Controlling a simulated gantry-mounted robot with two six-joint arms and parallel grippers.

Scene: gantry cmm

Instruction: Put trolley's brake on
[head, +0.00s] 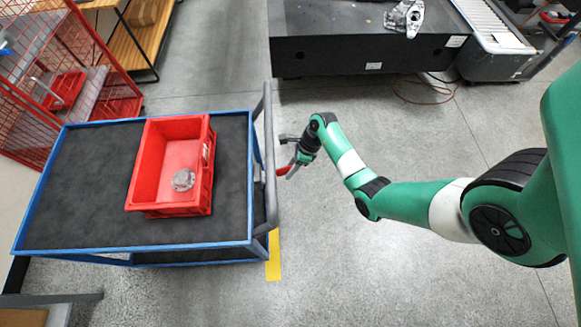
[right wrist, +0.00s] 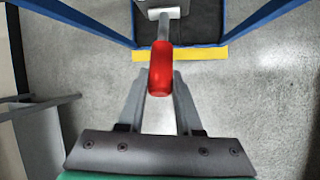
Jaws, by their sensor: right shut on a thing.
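The trolley (head: 90,251) has a blue frame, a dark top mat and a grey push handle (head: 268,130) at its right end. A lever with a red grip (head: 281,171) sticks out at that end, just beyond the push handle. In the right wrist view the red grip (right wrist: 160,72) lies between my finger ends, on a grey metal rod (right wrist: 164,30) running towards the trolley's lower part. My right gripper (head: 287,157) is shut on the red grip. Part of the grip is hidden by the fingers in the head view. My left gripper is not in view.
A red crate (head: 139,182) holding a round metallic part (head: 183,180) stands on the trolley. Yellow floor tape (head: 273,258) lies by its lower right corner. A red mesh cage (head: 100,50) stands upper left, a black machine base (head: 365,52) at the top.

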